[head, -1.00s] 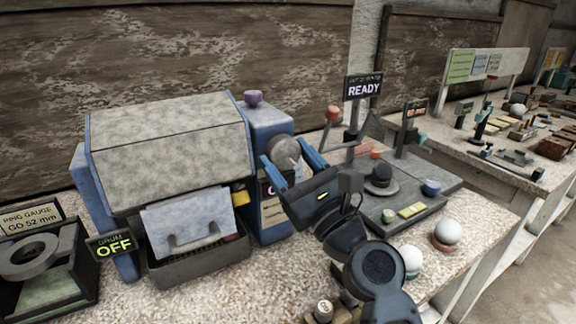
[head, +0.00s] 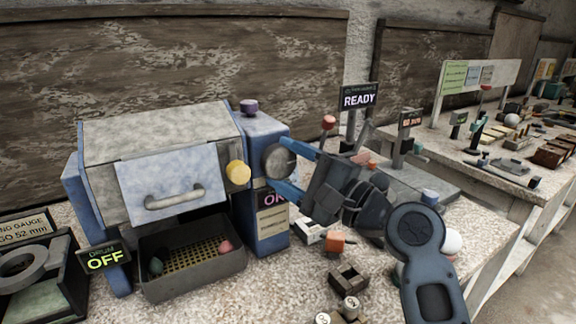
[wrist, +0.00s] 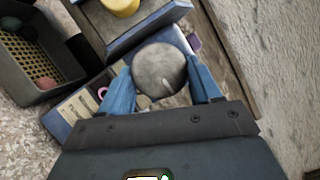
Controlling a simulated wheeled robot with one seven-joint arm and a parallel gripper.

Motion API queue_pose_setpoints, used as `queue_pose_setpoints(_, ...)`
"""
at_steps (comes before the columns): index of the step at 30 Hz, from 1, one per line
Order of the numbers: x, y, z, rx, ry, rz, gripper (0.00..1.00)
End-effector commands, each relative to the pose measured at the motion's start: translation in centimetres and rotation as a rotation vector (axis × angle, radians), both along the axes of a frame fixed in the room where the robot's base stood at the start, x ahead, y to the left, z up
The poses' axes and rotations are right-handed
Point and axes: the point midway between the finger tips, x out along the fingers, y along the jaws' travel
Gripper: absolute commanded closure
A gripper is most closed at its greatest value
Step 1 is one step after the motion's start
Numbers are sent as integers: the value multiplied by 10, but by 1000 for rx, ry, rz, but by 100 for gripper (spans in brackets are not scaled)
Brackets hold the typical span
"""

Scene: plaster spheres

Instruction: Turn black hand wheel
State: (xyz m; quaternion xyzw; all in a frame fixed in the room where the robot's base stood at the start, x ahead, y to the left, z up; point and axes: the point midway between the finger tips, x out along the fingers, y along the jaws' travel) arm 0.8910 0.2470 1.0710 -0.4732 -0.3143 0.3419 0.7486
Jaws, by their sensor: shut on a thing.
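The hand wheel (head: 279,160) is a dark grey, worn disc on the right side of the blue housing (head: 262,222) of a drum machine. It also shows as a round grey face in the wrist view (wrist: 159,70), with a small pale mark near its lower edge. My gripper (head: 290,165) is shut on the wheel, its blue fingers on opposite sides of the rim. In the wrist view the fingers (wrist: 158,74) flank the disc left and right. The axle behind the wheel is hidden.
A front flap with a handle (head: 172,180) and a yellow knob (head: 238,173) are left of the wheel. A tray (head: 190,282) below holds a pink and a dark green ball. A purple knob (head: 248,106) tops the housing. Signs read OFF (head: 105,257) and READY (head: 359,97).

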Motion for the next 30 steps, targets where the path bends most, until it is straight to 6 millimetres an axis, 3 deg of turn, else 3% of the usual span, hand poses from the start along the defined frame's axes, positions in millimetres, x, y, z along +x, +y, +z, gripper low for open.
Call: queue_pose_setpoints(30, -2, 3, 10, -802, -539, 7, 68)
